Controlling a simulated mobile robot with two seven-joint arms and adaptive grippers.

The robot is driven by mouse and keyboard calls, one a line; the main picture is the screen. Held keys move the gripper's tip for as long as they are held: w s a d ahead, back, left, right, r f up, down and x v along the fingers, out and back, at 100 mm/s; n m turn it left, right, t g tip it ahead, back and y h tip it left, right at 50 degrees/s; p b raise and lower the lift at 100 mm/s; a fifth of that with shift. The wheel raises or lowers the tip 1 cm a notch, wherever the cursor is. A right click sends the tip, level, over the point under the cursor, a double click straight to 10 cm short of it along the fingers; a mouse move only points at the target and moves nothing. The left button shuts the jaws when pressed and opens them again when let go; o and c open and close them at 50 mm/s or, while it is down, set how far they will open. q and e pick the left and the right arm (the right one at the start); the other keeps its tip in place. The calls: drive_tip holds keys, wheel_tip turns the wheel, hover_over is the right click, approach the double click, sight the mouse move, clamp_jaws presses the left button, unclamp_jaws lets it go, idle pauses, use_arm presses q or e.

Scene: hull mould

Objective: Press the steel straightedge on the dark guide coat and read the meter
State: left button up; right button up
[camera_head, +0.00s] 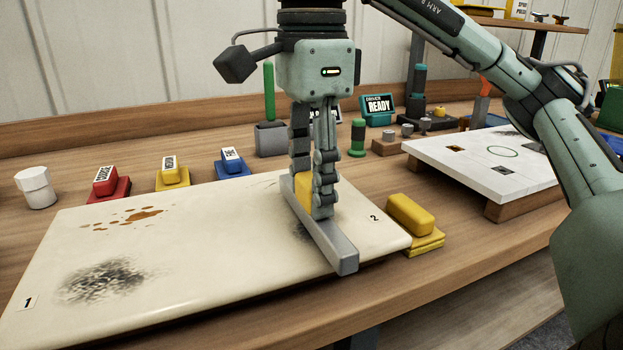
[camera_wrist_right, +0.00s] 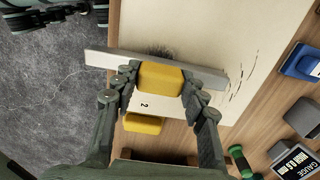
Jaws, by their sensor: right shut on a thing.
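My right gripper (camera_head: 312,208) is shut on the yellow handle of the grey steel straightedge (camera_head: 325,240). The bar lies across the right end of the cream panel (camera_head: 210,250), beside label 2; I cannot tell if it presses. It crosses a dark guide coat patch (camera_head: 298,231), partly hidden. The wrist view shows the straightedge (camera_wrist_right: 105,61) and the dark smudge (camera_wrist_right: 158,52) beside it. A larger dark patch (camera_head: 105,280) lies near label 1. The gauge (camera_wrist_right: 298,165) is at the wrist view's lower right; its small text reads roughly "HIGH 0.5 MM". My left gripper is not recognisable.
A yellow block (camera_head: 410,213) stands beside the panel's right end. Red (camera_head: 105,183), yellow (camera_head: 172,172) and blue (camera_head: 232,163) labelled blocks line the far side. A teal display (camera_head: 378,105) reads "DRIVER READY". A white board (camera_head: 480,160) is at right. The panel's middle is clear.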

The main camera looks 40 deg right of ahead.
drive_tip(key=shift+f+b, duration=0.3)
drive_tip(key=shift+f, duration=0.15)
idle(0.3)
drive_tip(key=shift+f, duration=0.1)
idle(1.1)
wheel_tip(320, 180, up, 3)
drive_tip(key=p, duration=0.3)
drive_tip(key=shift+f, duration=0.15)
drive_tip(key=shift+r, duration=2.25)
